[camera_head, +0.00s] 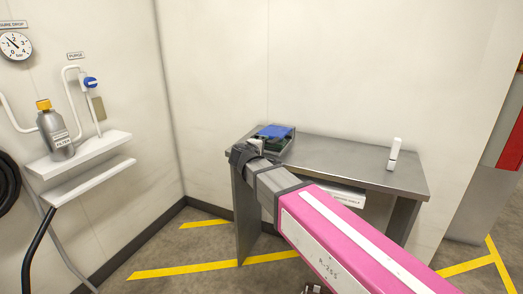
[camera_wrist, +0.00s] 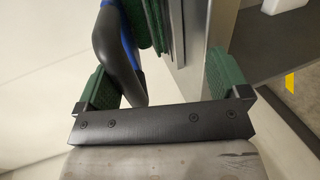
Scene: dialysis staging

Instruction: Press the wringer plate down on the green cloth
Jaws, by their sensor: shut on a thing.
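The blue wringer plate (camera_head: 273,131) shows at the tray (camera_head: 289,147) on the left end of the metal table. In the wrist view its blue part (camera_wrist: 107,18) joins a curved black handle (camera_wrist: 116,55). Dark green folds, seemingly the green cloth (camera_wrist: 149,25), show beside the handle; in the head view the cloth is mostly hidden. My gripper (camera_head: 255,147) is at the tray's near left side.
The metal table (camera_head: 345,163) has clear room in its middle. A white upright object (camera_head: 394,154) stands at its right. A labelled box or shelf (camera_head: 345,197) is underneath. A wall ledge (camera_head: 80,151) with a grey bottle (camera_head: 55,132) is at left.

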